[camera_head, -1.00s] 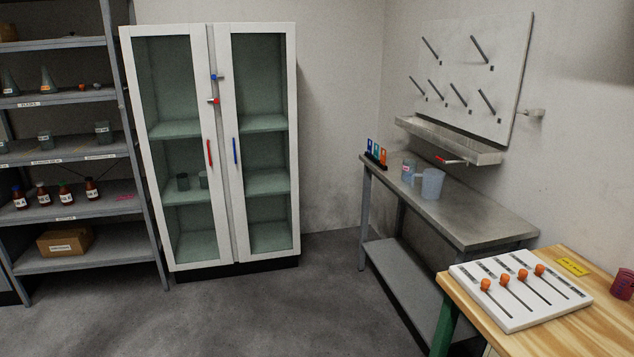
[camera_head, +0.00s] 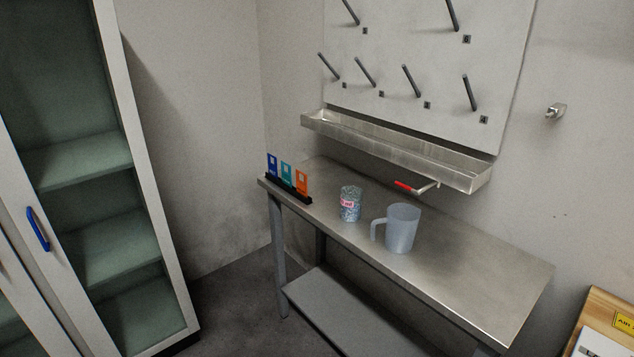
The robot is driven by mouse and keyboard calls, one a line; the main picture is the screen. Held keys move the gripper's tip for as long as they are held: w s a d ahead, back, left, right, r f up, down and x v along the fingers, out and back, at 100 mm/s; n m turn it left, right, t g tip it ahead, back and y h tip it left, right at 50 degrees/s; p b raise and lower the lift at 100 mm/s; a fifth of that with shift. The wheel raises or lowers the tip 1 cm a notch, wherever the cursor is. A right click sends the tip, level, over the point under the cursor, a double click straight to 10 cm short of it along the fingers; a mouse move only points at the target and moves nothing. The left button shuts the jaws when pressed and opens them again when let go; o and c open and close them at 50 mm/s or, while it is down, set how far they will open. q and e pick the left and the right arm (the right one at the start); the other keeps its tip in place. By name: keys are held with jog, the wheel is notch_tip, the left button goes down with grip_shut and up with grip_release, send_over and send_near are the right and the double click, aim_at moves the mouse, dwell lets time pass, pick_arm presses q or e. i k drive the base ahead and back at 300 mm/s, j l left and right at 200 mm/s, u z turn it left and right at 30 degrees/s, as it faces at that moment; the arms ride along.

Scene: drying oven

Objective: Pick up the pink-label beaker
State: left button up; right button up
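The pink-label beaker (camera_head: 350,204) stands upright on the steel table (camera_head: 463,281), left of the middle. It is a clear glass with a pink label on its side, and its contents look bluish and speckled. A translucent pitcher (camera_head: 403,228) with its handle toward the left stands just to the right of the beaker, apart from it. Neither of my grippers is in view.
A black holder with blue, teal and orange cards (camera_head: 287,182) sits at the table's left end. A glass-door cabinet (camera_head: 150,190) stands left. The table's right half is clear.

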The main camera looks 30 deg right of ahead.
aim_at(351, 204)
jog(key=i+j, duration=0.1)
jog(key=i, duration=2.2)
jog(key=i+z, duration=0.1)
jog(key=z, duration=0.3)
jog(key=i+z, duration=0.1)
jog(key=z, duration=0.75)
jog(key=i+j+z, duration=0.1)
jog(key=z, duration=0.3)
jog(key=i+j+z, duration=0.1)
jog(key=z, duration=0.35)
